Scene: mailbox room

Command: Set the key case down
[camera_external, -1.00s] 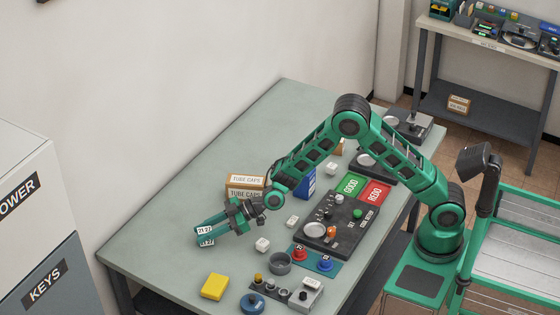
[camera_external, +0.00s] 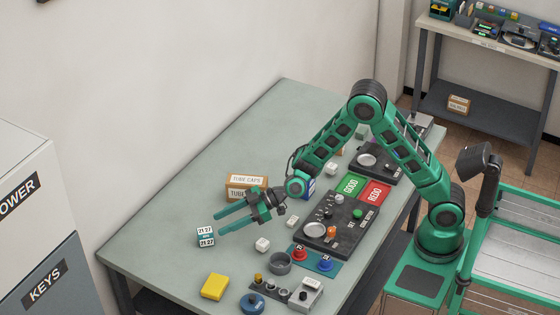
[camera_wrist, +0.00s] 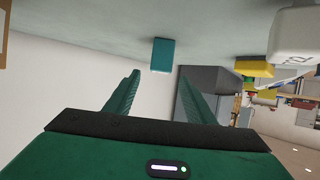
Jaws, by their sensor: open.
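The key case (camera_external: 205,236), a small white and teal block with printed numbers, rests on the table's left part. In the wrist view a teal block (camera_wrist: 163,55), which looks like the key case, lies on the table beyond my fingertips. My gripper (camera_external: 217,223) is open and empty, just right of the key case and raised above the table. Its two green fingers (camera_wrist: 158,85) are spread apart, with a gap between them and the block. No finger touches the case.
Cardboard TUBE CAPS boxes (camera_external: 246,187) stand behind my gripper. A white cube (camera_external: 262,245), a grey round cup (camera_external: 279,263) and a yellow block (camera_external: 215,287) are nearby. Control panels (camera_external: 335,225) lie to the right. The table (camera_external: 160,215) is clear left of and behind the case.

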